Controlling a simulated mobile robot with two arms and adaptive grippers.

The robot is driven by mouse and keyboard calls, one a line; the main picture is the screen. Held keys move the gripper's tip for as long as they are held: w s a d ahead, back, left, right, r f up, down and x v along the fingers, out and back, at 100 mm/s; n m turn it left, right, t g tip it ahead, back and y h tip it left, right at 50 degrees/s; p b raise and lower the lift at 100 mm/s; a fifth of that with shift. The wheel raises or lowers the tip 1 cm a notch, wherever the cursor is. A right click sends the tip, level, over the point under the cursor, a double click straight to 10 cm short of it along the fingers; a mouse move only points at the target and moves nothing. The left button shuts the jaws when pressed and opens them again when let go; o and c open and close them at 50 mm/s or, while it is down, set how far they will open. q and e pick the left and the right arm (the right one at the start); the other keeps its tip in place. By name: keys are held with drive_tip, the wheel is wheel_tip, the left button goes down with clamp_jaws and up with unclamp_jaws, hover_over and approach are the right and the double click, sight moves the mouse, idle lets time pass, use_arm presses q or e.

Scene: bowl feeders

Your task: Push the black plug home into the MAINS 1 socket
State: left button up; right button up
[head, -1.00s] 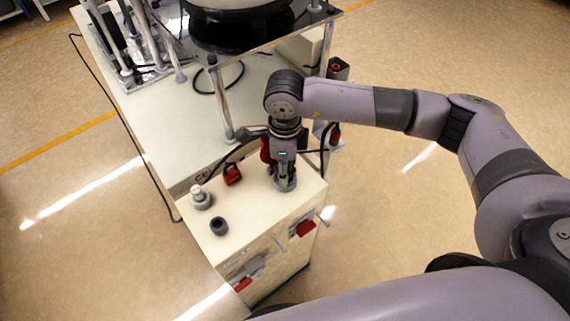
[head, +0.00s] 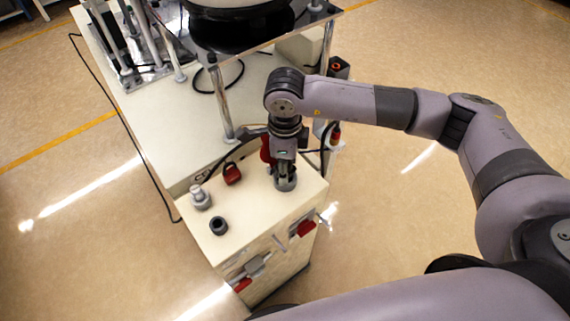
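My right gripper (head: 284,181) points down at the far right corner of the cream cabinet's top. Its fingertips are at a grey round fitting (head: 286,186) there, and the gripper hides most of it. I cannot tell whether the fingers are shut on anything. I cannot make out the black plug for certain, and no MAINS 1 label is readable. A black cable (head: 232,153) loops down to the cabinet top behind the gripper. My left gripper is not in view.
The cabinet top (head: 253,216) also bears a red padlock-like part (head: 232,174), a grey fitting with a pale top (head: 200,197) and a dark grey round part (head: 219,226). Red and grey handles (head: 306,229) stick out of its front. A metal post (head: 221,105) stands behind.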

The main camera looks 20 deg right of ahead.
drive_tip(key=shift+f+b, duration=0.2)
drive_tip(key=shift+b, duration=0.55)
idle(0.9)
drive_tip(key=shift+f+b, duration=0.7)
drive_tip(key=shift+b, duration=0.1)
idle(0.5)
drive_tip(key=shift+o, duration=0.2)
drive_tip(key=shift+s+f+b, duration=0.3)
drive_tip(key=shift+f+b, duration=0.3)
drive_tip(key=shift+b, duration=0.05)
drive_tip(key=shift+s+f+b, duration=0.25)
drive_tip(key=shift+f+b, duration=0.35)
drive_tip(key=shift+b, duration=0.05)
idle(0.4)
drive_tip(key=o, duration=1.4)
drive_tip(key=shift+w+f, duration=0.2)
drive_tip(key=shift+w, duration=0.1)
drive_tip(key=shift+o, duration=0.6)
drive_tip(key=shift+r, duration=0.15)
drive_tip(key=o, duration=0.4)
drive_tip(key=shift+r, duration=0.1)
drive_tip(key=shift+o, duration=0.2)
drive_tip(key=shift+w, duration=0.1)
